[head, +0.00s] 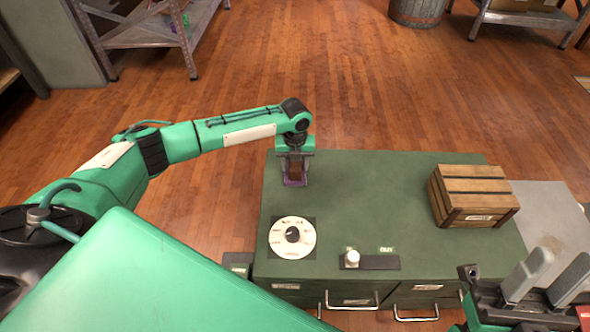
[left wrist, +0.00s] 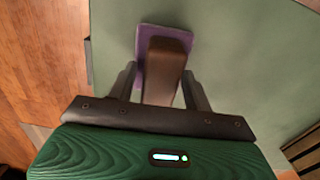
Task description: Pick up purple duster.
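The purple duster (head: 295,181) lies near the back left corner of the green cabinet top. In the left wrist view it shows as a flat purple pad (left wrist: 140,65) under a dark brown handle (left wrist: 165,65). My left gripper (head: 295,168) points down over it, with its fingers apart. In the left wrist view the left gripper's fingers (left wrist: 162,88) stand on either side of the handle, with narrow gaps visible. My right gripper (head: 545,280) is at the bottom right of the head view, open and empty.
The cabinet top (head: 350,205) also holds a wooden crate (head: 472,196) at the right, a round dial (head: 293,237) at the front left and a small panel with a white knob (head: 352,258). The middle of the top is clear. Metal shelves (head: 150,38) and a barrel (head: 417,12) stand behind.

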